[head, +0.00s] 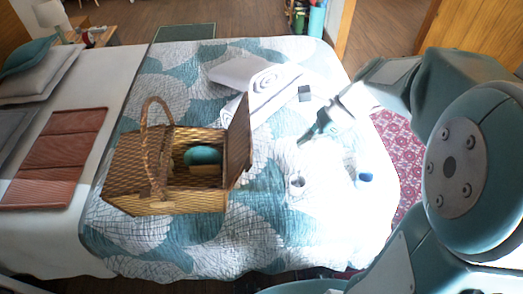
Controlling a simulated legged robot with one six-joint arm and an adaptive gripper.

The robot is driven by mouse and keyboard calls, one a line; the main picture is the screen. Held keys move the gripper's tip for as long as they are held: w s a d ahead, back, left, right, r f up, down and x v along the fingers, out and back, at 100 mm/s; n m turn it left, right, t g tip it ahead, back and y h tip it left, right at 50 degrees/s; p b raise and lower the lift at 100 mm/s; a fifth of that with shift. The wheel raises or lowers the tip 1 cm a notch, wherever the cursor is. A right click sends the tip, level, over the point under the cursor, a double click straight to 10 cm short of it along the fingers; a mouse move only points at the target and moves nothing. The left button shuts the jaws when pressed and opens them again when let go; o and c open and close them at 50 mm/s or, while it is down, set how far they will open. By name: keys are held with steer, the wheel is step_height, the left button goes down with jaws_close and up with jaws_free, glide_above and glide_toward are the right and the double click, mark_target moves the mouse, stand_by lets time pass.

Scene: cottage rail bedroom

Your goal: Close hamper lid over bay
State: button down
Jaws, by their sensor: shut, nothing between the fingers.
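The wicker hamper (165,200) stands on the bed with its arched handle (149,150) upright. Its left lid (135,158) lies flat and shut. Its right lid (239,138) stands up, roughly vertical, at the right end of the hamper. The bay below it is open and shows a teal item (202,155) and a tan item (208,173) inside. My gripper (303,141) is shut and empty. It hangs over the bed to the right of the raised lid, apart from it by a clear gap.
A small white object (296,181) and a blue-topped one (365,177) are on the quilt to the right. Red folded panels (55,155) lie left. The front quilt is clear.

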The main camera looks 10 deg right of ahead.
steer(key=a+f, duration=0.6)
steer(key=a, duration=0.4)
steer(key=shift+w, duration=0.15)
